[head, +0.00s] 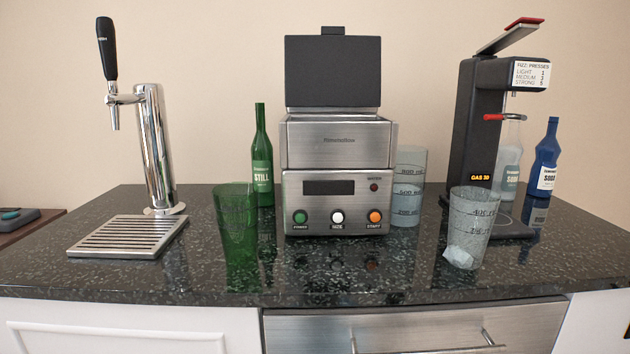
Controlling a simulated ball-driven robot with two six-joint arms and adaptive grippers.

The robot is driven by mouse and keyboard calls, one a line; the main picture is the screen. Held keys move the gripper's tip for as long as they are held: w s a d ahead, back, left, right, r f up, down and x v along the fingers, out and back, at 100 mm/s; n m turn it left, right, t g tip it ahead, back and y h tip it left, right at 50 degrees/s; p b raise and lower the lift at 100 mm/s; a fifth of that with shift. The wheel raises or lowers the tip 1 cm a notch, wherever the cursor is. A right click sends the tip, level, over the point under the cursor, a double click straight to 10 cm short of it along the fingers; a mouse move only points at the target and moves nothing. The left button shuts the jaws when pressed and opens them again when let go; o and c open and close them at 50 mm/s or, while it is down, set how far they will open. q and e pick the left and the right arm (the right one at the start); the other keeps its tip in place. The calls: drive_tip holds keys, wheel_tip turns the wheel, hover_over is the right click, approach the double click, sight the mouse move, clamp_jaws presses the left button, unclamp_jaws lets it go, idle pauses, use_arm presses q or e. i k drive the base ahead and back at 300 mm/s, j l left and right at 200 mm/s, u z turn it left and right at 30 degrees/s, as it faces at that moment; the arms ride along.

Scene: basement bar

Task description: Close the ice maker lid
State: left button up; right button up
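The ice maker (337,160) stands in the middle of the dark counter in the head view. It has a brushed steel body, a dark display and three buttons on its front. Its dark grey lid (333,72) stands upright at the back, open, with a small tab on its top edge. The inside of the ice maker is hidden from this angle. Neither of my grippers shows in the head view.
On the speckled counter (330,285) are a beer tap (154,150) with drip tray (127,236), green bottle (262,165), green cup (237,235), clear cup (409,185), front cup (470,225), soda machine (475,130) and blue bottle (546,160). The counter directly before the ice maker is clear.

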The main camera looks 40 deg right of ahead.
sight(333, 68)
drive_tip(key=z, duration=1.1)
